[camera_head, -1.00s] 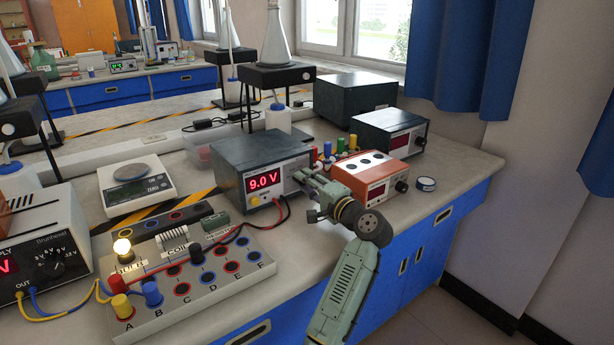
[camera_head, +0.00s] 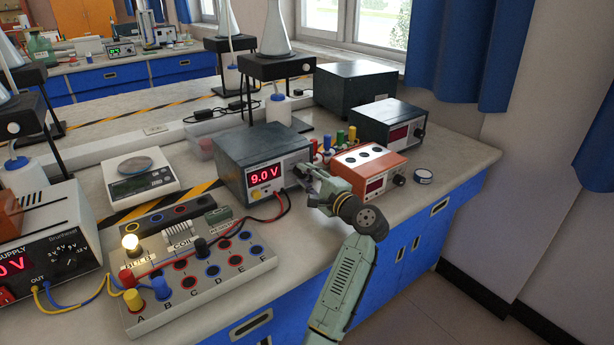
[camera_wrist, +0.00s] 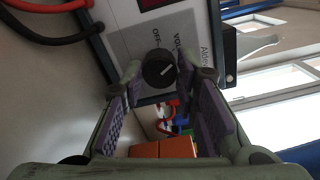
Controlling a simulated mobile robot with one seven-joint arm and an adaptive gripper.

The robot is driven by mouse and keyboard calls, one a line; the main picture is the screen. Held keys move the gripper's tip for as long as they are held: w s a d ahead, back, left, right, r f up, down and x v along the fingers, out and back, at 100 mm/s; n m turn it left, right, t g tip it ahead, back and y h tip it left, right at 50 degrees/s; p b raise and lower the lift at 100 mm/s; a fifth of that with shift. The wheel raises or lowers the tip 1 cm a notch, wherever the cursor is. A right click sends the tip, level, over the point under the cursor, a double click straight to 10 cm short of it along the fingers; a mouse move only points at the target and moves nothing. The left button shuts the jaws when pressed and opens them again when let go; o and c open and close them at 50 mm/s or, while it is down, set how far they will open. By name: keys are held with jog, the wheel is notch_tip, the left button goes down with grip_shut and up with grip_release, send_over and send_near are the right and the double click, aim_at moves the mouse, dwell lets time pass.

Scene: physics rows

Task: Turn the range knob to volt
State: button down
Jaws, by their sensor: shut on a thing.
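The dark meter box (camera_head: 236,150) stands on the bench with a red display reading 9.0 V. Its range knob (camera_wrist: 157,68) is a round black dial on the light front panel (camera_wrist: 122,38), labelled OFF and VOLT in the wrist view. The knob's short white mark points to the right and slightly up in that view, toward the VOLT side. My gripper (camera_wrist: 168,80) is shut on the knob, with a purple-padded finger on each side. In the head view my gripper (camera_head: 304,176) is at the right of the front panel and hides the knob.
Red and black leads (camera_head: 283,205) run from the meter to the circuit board (camera_head: 225,277). An orange-topped instrument (camera_head: 368,163) stands close right of my gripper. A power supply (camera_head: 50,240) is at the left.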

jog(key=c, duration=1.2)
grip_release()
jog(key=shift+c, duration=0.2)
jog(key=v, duration=1.2)
